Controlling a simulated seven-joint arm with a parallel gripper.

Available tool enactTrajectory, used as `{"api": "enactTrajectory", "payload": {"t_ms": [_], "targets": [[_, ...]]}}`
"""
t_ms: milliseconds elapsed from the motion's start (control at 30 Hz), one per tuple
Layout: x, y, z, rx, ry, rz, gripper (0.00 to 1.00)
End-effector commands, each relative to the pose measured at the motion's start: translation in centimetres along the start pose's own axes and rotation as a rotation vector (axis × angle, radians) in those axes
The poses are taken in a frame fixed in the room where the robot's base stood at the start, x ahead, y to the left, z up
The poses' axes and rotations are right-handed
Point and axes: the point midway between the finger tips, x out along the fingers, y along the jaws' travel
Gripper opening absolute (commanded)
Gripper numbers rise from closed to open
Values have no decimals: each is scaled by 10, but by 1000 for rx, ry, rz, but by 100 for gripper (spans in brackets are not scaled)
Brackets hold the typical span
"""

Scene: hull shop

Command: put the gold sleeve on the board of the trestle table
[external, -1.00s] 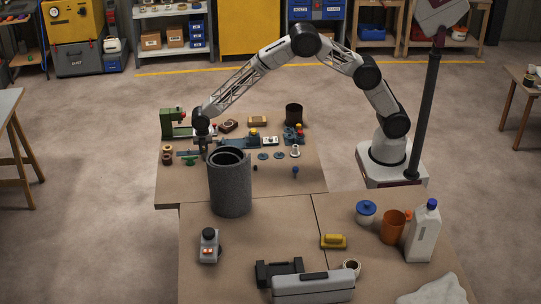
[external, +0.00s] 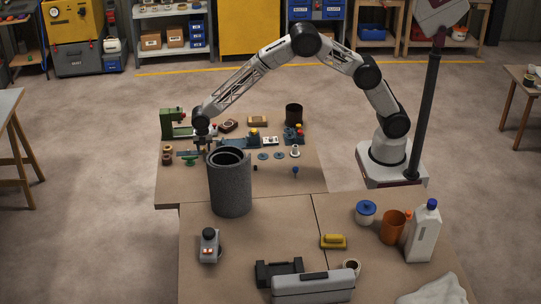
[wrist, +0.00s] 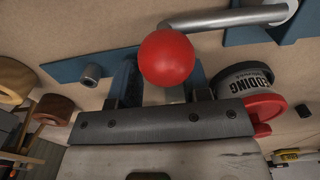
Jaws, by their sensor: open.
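My gripper (external: 204,147) is low over the left part of the far bench, behind the dark grey cylinder. In the wrist view its two fingers (wrist: 162,84) are apart, with a red ball knob (wrist: 167,57) showing in front of them. I cannot tell whether the knob lies between the fingers. Two brown-gold rings, an upper ring (external: 167,150) and a lower ring (external: 167,159), sit at the bench's left edge. I cannot tell whether either is the gold sleeve. A table with splayed wooden legs (external: 13,148) stands at the far left; its grey board (external: 8,103) looks bare.
A green machine (external: 170,124) and several blue fixtures (external: 238,141) crowd the far bench. In the wrist view, a labelled white tin (wrist: 245,85) and red part (wrist: 265,106) are close to the right finger.

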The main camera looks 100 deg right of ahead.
Motion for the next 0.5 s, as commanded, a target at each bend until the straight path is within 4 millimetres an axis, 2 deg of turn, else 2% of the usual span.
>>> {"api": "enactTrajectory", "payload": {"t_ms": [167, 500], "targets": [[-18, 0, 0, 0, 0, 2, 43], [-71, 0, 0, 0, 0, 3, 43]]}}
